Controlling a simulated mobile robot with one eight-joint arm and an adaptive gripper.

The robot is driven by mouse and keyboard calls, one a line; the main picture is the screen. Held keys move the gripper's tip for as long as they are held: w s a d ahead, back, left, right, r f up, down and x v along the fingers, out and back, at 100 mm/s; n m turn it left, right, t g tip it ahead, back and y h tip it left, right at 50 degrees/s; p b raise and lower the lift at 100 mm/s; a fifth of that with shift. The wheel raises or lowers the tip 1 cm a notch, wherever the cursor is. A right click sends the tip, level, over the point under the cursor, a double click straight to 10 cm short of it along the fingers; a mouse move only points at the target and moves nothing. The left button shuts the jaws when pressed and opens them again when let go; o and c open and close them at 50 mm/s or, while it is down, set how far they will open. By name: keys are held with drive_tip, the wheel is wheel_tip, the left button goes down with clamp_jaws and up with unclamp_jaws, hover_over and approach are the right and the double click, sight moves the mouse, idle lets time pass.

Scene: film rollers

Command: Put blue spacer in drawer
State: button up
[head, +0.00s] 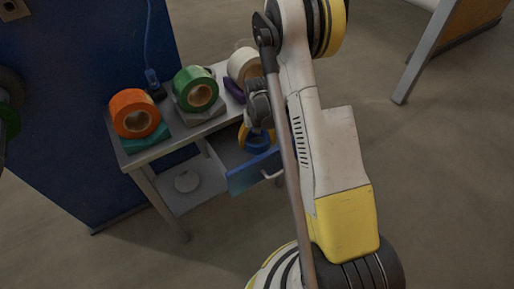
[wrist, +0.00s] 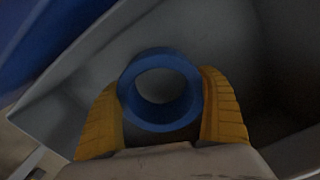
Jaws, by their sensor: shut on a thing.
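The blue spacer (wrist: 160,121), a short ring with an open hole, sits between the two yellow fingers of my gripper (wrist: 160,88) in the wrist view. The fingers are shut on its outer sides. Around and below it is the grey inside of the drawer (wrist: 75,75). In the head view the drawer stands open, with a blue front (head: 250,174) and a pale handle. My gripper (head: 257,139) is at the open drawer there, and the spacer shows only in part. I cannot tell whether the spacer touches the drawer floor.
The drawer belongs to a grey table. On its top stand an orange roll (head: 126,111), a green roll (head: 190,86), a white roll (head: 240,62) and a purple item (head: 234,90). A pale round item (head: 187,181) lies on the lower shelf. A blue panel (head: 60,130) stands behind.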

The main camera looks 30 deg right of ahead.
drive_tip(key=shift+f+b, duration=0.3)
drive_tip(key=shift+f, duration=0.95)
drive_tip(key=shift+f, duration=0.15)
drive_tip(key=o, duration=1.2)
